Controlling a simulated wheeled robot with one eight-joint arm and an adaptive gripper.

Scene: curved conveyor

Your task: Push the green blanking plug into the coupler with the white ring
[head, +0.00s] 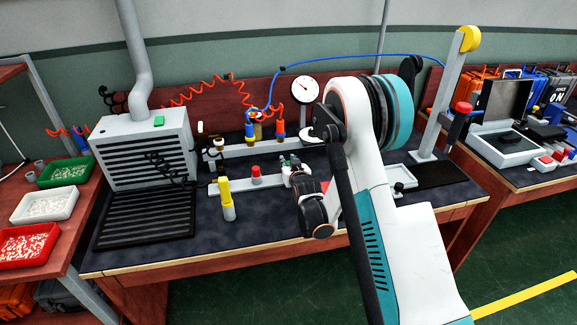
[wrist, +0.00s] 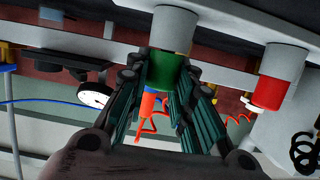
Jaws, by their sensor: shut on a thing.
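The green blanking plug (wrist: 172,67) is between the two ribbed fingers of my gripper (wrist: 168,85), which is shut on it. In the wrist view the plug meets a grey cylindrical stub (wrist: 174,30); I cannot tell whether it is still seated there. In the head view my gripper (head: 290,164) is over the right part of the front rail, and only a little green shows. The coupler with the white ring (head: 219,145) stands at the left of the rear rail, behind and left of my gripper. A pale ring also shows in the wrist view (wrist: 251,104), probably this coupler.
A red plug (head: 256,170) stands on the front rail left of my gripper, and a yellow plug (head: 224,186) stands nearer the bench front. Hosed couplers (head: 279,132) and a round gauge (head: 306,88) are behind. A grey vented box (head: 145,150) stands left.

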